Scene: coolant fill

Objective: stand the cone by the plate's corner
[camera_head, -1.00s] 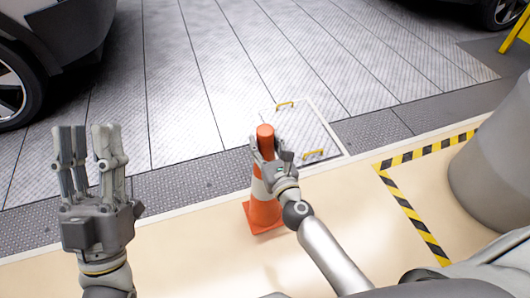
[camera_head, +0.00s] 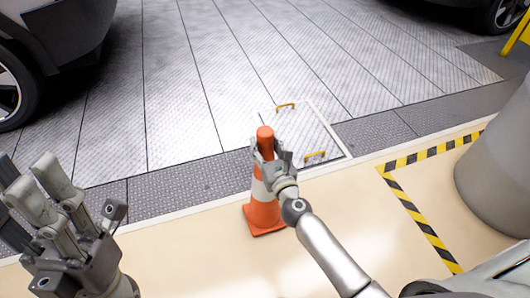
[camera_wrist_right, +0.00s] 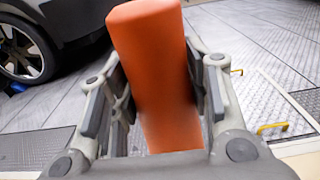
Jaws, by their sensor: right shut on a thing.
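An orange cone (camera_head: 263,212) with a white band and a square base stands upright on the beige floor, just left of the plate's near corner in the head view. My right gripper (camera_head: 268,157) is shut around its upper part, and the orange top (camera_wrist_right: 150,45) shows between the fingers in the right wrist view. The plate (camera_head: 298,128), a metal panel with two yellow handles and a pale frame, lies behind and to the right of the cone. My left gripper (camera_head: 42,195) is at the lower left, fingers apart and empty.
A black-and-yellow striped line (camera_head: 415,215) marks the floor at right, beside a large grey cylinder (camera_head: 495,165). A car (camera_head: 50,40) stands at the upper left. The beige floor (camera_head: 190,255) between my arms is clear.

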